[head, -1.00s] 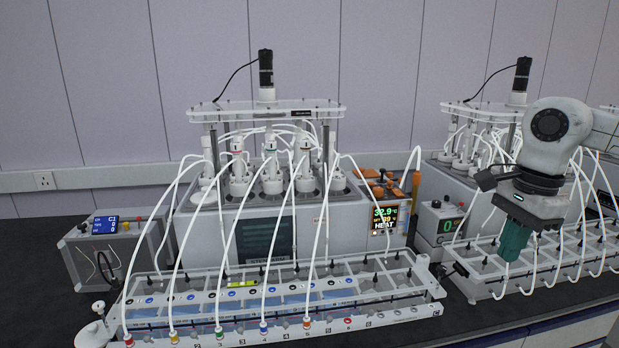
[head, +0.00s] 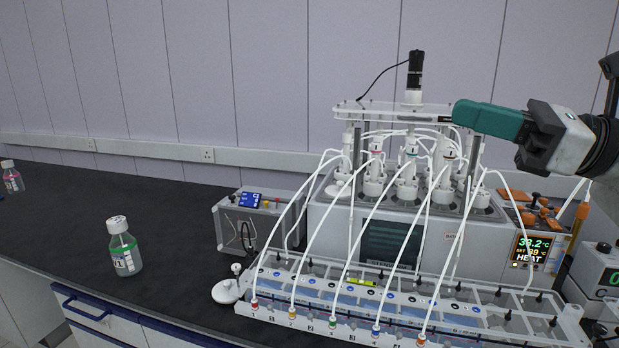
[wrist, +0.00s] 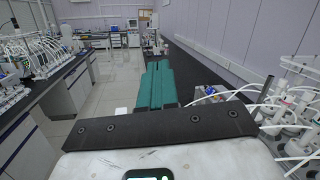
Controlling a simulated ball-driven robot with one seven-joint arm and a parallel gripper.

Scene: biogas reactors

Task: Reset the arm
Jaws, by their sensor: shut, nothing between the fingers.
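My gripper (head: 462,112) is at the upper right of the head view, its green fingers pointing left in front of the reactor's upper plate. The fingers are shut together with nothing between them. In the wrist view the green fingers (wrist: 155,68) point away from the camera, side by side over the floor and the bench edge. The biogas reactor unit (head: 335,228) stands on the bench below and behind the gripper, with white tubes running to a clear rack (head: 405,312) in front of it.
A heater display (head: 531,249) stands right of the reactor. A grey control box (head: 250,225) is to its left. A green-labelled bottle (head: 124,250) and a pink one (head: 12,178) stand on the left bench. Dark bench top (head: 60,215) between them is clear.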

